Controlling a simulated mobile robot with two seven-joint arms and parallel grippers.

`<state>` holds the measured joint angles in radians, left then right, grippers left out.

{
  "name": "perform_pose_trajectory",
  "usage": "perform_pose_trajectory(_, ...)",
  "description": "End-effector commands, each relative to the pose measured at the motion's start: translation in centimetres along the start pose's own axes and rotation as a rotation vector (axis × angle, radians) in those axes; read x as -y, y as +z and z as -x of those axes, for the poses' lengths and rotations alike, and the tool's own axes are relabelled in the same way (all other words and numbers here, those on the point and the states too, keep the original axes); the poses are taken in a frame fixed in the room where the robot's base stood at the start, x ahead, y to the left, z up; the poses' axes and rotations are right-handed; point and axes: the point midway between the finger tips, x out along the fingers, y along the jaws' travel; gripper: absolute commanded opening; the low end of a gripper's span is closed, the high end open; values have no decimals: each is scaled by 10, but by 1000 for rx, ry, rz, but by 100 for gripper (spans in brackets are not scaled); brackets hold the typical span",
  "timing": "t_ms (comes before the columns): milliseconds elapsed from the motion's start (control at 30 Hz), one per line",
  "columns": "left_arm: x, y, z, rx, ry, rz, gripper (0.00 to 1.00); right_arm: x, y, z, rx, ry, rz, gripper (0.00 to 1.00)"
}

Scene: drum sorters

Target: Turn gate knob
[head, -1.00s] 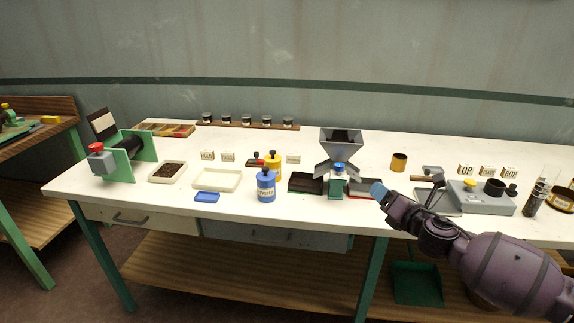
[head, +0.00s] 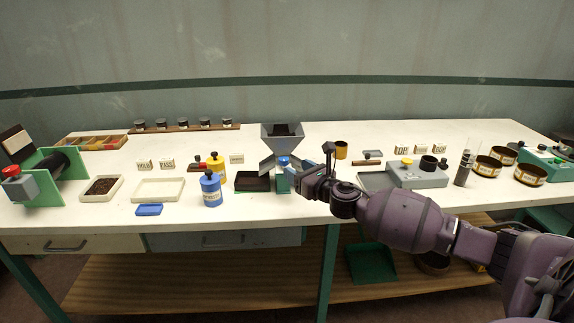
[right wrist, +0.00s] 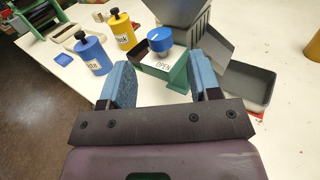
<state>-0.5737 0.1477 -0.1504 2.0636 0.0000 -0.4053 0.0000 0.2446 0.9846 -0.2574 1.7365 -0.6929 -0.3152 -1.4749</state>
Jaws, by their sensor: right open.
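The gate knob (head: 284,161) is a round blue cap on a green block (head: 283,182) at the front of the grey hopper (head: 282,138). In the right wrist view, the knob (right wrist: 160,38) has a white pointer line, and a white plate marked OPEN (right wrist: 162,65) lies in front of it. My right gripper (right wrist: 160,68) is open, with its blue-padded fingers to either side of the view's middle. The knob shows just beyond the gap between them, and I see no contact. In the head view the right gripper (head: 297,170) is close beside the block. My left gripper is out of view.
A black tray (head: 253,181) sits left of the block; a blue bottle (head: 211,190) and yellow bottle (head: 216,168) stand farther left. A grey device (head: 418,176) stands right of my arm.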

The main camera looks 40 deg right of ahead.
Motion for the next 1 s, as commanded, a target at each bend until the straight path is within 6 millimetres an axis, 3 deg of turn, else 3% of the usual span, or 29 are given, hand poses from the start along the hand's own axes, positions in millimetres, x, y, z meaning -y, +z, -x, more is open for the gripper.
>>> perform_pose_trajectory(333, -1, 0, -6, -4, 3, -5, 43, 0, -2, -40, -1, 0, -1, 57)
perform_pose_trajectory(800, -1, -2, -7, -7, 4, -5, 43, 0, 0, -49, -1, 0, -1, 57)
perform_pose_trajectory(1000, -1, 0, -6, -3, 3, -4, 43, 0, 0, -49, -1, 0, -1, 28)
